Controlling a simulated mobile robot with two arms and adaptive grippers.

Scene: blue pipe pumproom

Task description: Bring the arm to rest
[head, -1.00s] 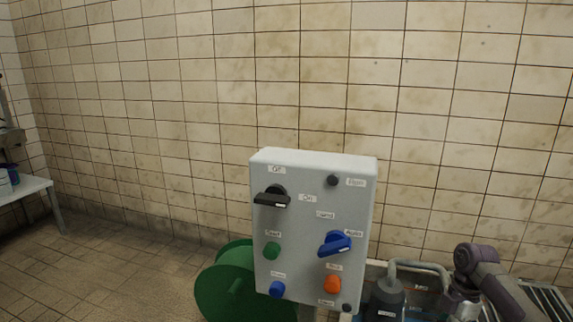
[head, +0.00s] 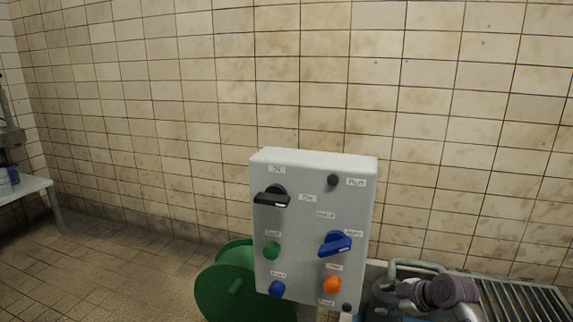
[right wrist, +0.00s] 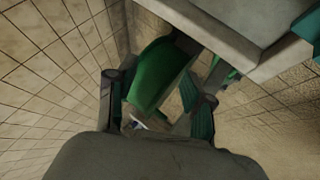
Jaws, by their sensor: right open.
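My right arm (head: 445,292) shows at the lower right of the head view, low beside the control box. Its gripper cannot be made out clearly there. In the right wrist view my right gripper (right wrist: 158,110) has its two dark fingers spread apart, with nothing held between them. A green curved object (right wrist: 160,78) appears beyond the fingers; I cannot tell how far away it is. My left arm and gripper are not in view.
A grey control box (head: 300,235) with a black handle (head: 272,200), a blue selector (head: 335,244) and several buttons stands left of my arm. A green reel (head: 235,285) is behind it. A slatted grate (head: 525,300) lies right; a table (head: 25,187) stands far left.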

